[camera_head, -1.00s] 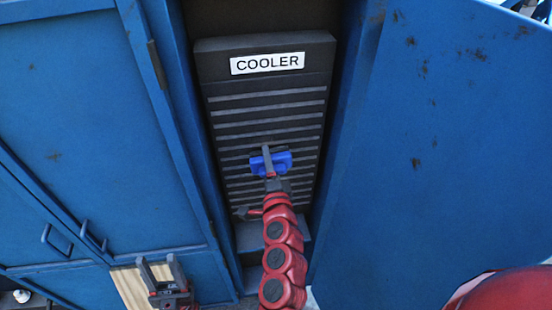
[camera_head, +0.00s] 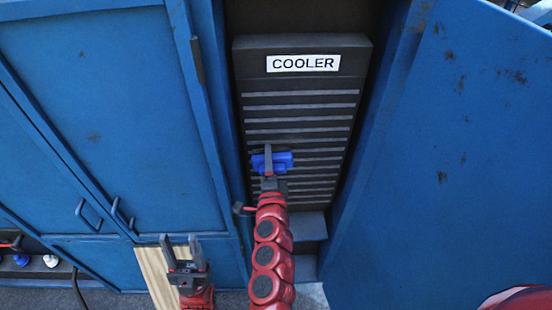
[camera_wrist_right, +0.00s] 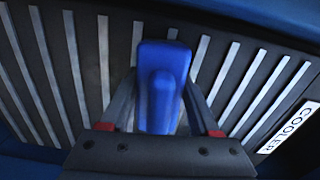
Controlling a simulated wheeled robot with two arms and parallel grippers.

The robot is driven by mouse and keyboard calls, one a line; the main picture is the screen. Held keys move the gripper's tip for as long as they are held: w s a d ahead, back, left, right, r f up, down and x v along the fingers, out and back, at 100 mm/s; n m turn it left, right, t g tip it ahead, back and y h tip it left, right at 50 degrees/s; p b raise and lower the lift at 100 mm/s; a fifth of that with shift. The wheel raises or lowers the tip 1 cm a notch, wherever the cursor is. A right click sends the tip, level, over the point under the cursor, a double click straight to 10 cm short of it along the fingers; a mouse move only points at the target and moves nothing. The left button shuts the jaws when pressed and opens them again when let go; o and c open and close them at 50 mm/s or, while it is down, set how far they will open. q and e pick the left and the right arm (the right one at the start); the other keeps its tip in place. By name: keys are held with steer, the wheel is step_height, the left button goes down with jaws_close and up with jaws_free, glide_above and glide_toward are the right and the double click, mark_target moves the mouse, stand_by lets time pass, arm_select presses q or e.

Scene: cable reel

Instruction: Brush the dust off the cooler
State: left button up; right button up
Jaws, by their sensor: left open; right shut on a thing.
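The cooler (camera_head: 345,68) is a dark upright panel with light horizontal slats and a white COOLER label, set in an open bay of the blue cabinet. It fills the right wrist view (camera_wrist_right: 90,45), label at the right. My right gripper (camera_head: 268,165) is shut on a blue brush (camera_head: 281,160), held in front of the lower left slats. The brush also shows between the fingers in the wrist view (camera_wrist_right: 160,85); its bristles are hidden, so I cannot tell if they touch. My left gripper (camera_head: 182,255) is open and empty at the lower left. No dust is clearly visible.
The open blue door (camera_head: 440,150) stands to the right of the bay. Closed blue doors (camera_head: 100,120) with handles are on the left. A wooden board (camera_head: 156,275) is beside my left gripper. Small plugs or knobs (camera_head: 50,261) sit in a recess at the far left.

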mark_target(272, 141)
steer(key=shift+a+r, duration=0.15)
steer(key=shift+a, duration=1.05)
steer(key=shift+a+r+p, duration=0.1)
steer(key=shift+r+p, duration=1)
steer(key=shift+d+f+b, duration=0.15)
steer(key=shift+d+b, duration=0.2)
steer(key=shift+d, duration=0.45)
steer(key=shift+d+b, duration=0.4)
steer(key=shift+d, duration=1)
steer(key=shift+d+b, duration=1.4)
steer(key=shift+d, duration=2.15)
step_height(272, 141, up, 3)
steer(key=shift+d+f+p, duration=0.15)
steer(key=shift+f+p, duration=0.05)
steer(key=shift+p, duration=0.9)
steer(key=shift+a+p, duration=0.45)
steer(key=shift+a, duration=1.4)
steer(key=shift+a+f, duration=0.2)
steer(key=shift+a, duration=0.25)
steer(key=shift+a+r+p, duration=0.1)
steer(key=shift+a+p, duration=0.5)
steer(key=shift+a, duration=1.2)
steer(key=shift+a+p, duration=0.4)
steer(key=shift+a, duration=1.55)
steer(key=shift+d, duration=0.1)
